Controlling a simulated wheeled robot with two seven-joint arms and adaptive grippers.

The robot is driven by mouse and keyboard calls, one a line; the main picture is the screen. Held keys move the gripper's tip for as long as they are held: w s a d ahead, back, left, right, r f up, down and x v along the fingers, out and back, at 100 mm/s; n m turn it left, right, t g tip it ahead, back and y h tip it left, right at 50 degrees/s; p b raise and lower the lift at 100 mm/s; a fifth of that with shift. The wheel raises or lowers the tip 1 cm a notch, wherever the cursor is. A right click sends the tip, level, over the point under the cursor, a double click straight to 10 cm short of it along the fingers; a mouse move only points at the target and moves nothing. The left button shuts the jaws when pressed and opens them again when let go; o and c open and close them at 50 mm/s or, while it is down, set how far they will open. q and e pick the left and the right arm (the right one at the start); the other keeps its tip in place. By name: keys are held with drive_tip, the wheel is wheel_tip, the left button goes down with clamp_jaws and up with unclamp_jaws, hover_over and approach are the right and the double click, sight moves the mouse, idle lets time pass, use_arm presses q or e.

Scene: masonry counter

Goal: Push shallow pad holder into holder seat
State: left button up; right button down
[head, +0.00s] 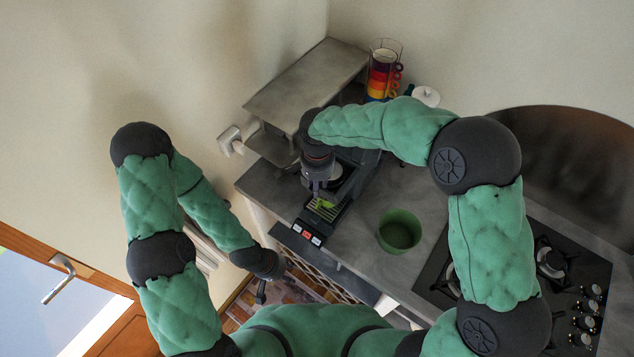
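A dark coffee machine (357,168) stands on the grey counter, with a slatted drip tray (327,211) at its front. My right gripper (319,192) points down over the front of the machine, above the drip tray. A small lime-green piece (325,204) shows right at its fingertips; I cannot tell whether it is the shallow pad holder or whether the fingers grip it. The holder seat is not clearly visible, with my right wrist and arm covering part of the machine. My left gripper (262,292) hangs low in front of the counter, away from the machine; its finger opening is unclear.
A green bowl (399,232) stands on the counter right of the machine. A gas hob (548,262) lies further right. A rack of coloured cups (383,75) stands behind. A grey shelf (305,85) overhangs the back left. A panel with red and white buttons (307,233) is at the front.

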drive_tip(key=shift+f+b, duration=0.8)
drive_tip(key=shift+f, duration=0.15)
drive_tip(key=c, duration=0.8)
unclamp_jaws()
drive_tip(key=shift+c, duration=0.2)
drive_tip(key=shift+r, duration=0.1)
wheel_tip(320, 180, up, 12)
